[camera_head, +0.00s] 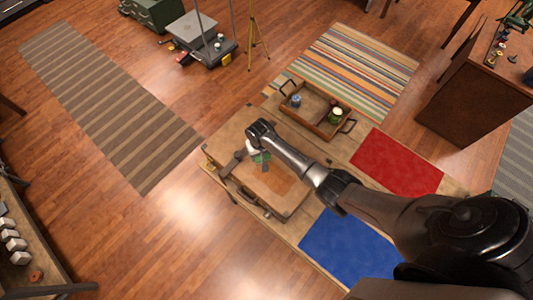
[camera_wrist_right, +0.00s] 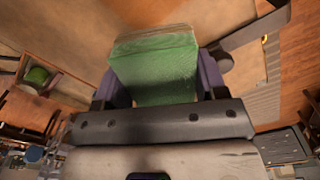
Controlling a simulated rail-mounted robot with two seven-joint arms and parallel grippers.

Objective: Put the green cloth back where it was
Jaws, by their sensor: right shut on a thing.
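The green cloth (camera_wrist_right: 154,66) is between the two fingers of my right gripper (camera_wrist_right: 158,80) in the right wrist view. It looks like a folded pad with a paler far edge. In the head view only a small green part of the cloth (camera_head: 262,158) shows beside the gripper (camera_head: 259,156), and my wrist hides the rest. My right gripper is shut on the cloth, over a brown leather case (camera_head: 287,203) with dark straps. I cannot tell whether the cloth touches the case. My left gripper is not in view.
The case lies on a wooden table (camera_head: 287,228). A red mat (camera_head: 397,163) and a blue mat (camera_head: 349,250) lie on the table. A wooden tray (camera_head: 333,137) with small jars stands at the back. My right arm crosses the table between the mats.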

